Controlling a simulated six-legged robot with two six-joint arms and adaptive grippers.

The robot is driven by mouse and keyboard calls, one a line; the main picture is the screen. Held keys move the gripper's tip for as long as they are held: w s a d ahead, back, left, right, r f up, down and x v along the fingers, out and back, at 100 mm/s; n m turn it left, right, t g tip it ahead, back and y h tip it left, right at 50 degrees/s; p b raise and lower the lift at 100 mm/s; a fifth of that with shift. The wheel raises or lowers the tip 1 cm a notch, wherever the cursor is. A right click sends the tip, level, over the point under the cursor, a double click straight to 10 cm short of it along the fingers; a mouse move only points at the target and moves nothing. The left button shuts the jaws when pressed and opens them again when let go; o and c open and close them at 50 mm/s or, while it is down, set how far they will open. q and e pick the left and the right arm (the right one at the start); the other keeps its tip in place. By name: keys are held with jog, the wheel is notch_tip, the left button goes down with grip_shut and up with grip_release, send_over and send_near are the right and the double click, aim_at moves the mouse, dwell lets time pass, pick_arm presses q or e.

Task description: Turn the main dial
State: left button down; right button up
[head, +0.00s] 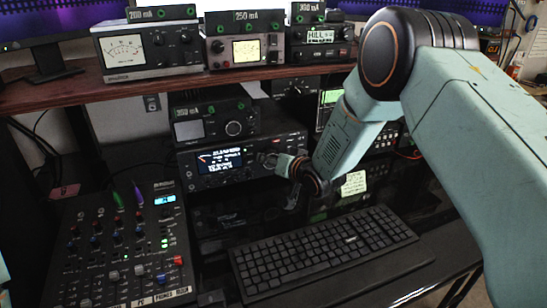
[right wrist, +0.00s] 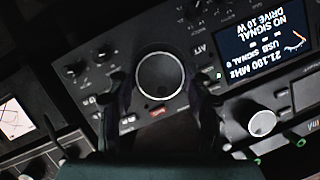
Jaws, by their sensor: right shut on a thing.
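The black radio (head: 250,145) sits on the desk under the shelf, with a lit display (head: 220,160). In the right wrist view, which shows the radio upside down, its main dial (right wrist: 160,76) is a large round black knob with a light rim. The display there (right wrist: 265,40) reads 21.100 MHz. My right gripper (head: 278,170) reaches the radio front from the right and covers most of the dial in the head view. In the right wrist view its two dark fingers (right wrist: 161,100) are on either side of the dial, shut on it. My left gripper is out of view.
A mixer (head: 120,245) stands at the left and a keyboard (head: 325,245) lies in front of the radio. A smaller box with a knob (head: 212,122) rests on the radio. Several meters stand on the shelf (head: 75,95) above.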

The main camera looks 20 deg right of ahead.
dwell(0.4)
jog(key=o, duration=1.1)
jog(key=shift+o, duration=0.2)
jog(key=shift+s, duration=0.1)
jog(key=v, duration=1.2)
jog(key=shift+a, duration=0.2)
